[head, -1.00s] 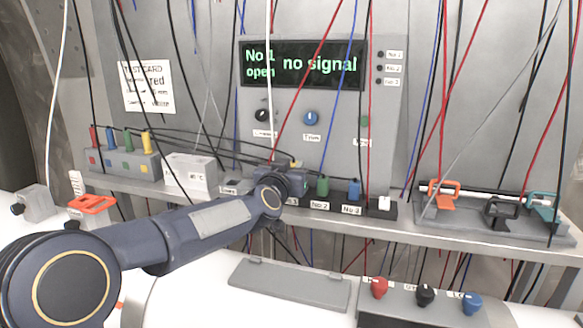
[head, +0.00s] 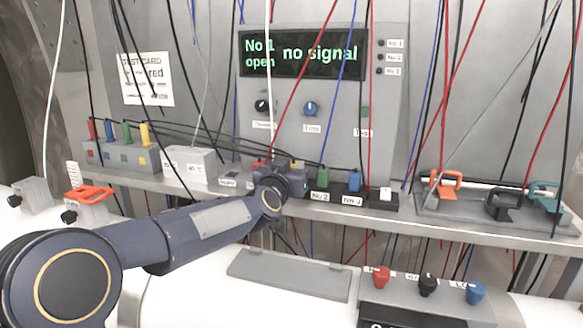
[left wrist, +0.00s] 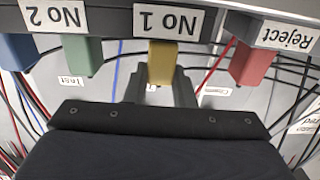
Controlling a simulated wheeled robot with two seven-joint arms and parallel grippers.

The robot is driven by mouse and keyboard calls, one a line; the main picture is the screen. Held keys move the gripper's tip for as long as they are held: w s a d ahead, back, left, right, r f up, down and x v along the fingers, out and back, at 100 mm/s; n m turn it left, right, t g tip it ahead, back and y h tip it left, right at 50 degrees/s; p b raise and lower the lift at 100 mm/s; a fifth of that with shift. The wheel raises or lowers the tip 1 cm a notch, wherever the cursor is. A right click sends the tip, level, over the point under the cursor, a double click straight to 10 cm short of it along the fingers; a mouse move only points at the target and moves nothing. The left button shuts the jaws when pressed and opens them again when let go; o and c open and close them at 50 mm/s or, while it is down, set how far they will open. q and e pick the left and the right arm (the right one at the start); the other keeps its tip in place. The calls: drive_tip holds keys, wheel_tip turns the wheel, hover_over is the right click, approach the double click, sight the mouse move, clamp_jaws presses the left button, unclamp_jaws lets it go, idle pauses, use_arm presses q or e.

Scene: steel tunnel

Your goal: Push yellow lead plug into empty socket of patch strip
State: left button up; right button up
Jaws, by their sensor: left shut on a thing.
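The yellow lead plug (head: 297,165) is at the No 1 position of the patch strip (head: 371,201). In the left wrist view, where labels appear upside down, the yellow plug (left wrist: 162,62) meets the strip's edge beside the No 1 label. I cannot tell how deep it sits. My left gripper (head: 290,178) is shut on it; in the left wrist view its fingers (left wrist: 163,92) are at the plug's free end. A red plug (left wrist: 252,62) is at Reject, a green plug (head: 323,178) at No 2 and a blue plug (head: 355,181) beyond. My right gripper is not in view.
The display (head: 302,52) reads "No 1 open, no signal". A rack with coloured leads (head: 110,155) and a white box (head: 190,165) stand left on the shelf. Clamps (head: 490,205) stand right. Several cables hang across the panel. Red, black and blue knobs are below.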

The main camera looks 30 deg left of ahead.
use_arm(q)
drive_tip(key=shift+f, duration=0.3)
drive_tip(key=o, duration=1)
drive_tip(key=shift+o, duration=0.2)
drive_tip(key=shift+r, duration=0.15)
drive_tip(key=shift+r, duration=0.35)
wheel_tip(320, 180, up, 3)
drive_tip(key=shift+r+p, duration=0.1)
drive_tip(key=shift+p, duration=0.9)
drive_tip(key=s+d+r+p, duration=0.7)
drive_tip(key=s+r+p, duration=0.1)
drive_tip(key=s, duration=0.4)
drive_tip(key=shift+d+r, duration=0.2)
drive_tip(key=shift+r, duration=0.25)
drive_tip(key=shift+d, duration=0.1)
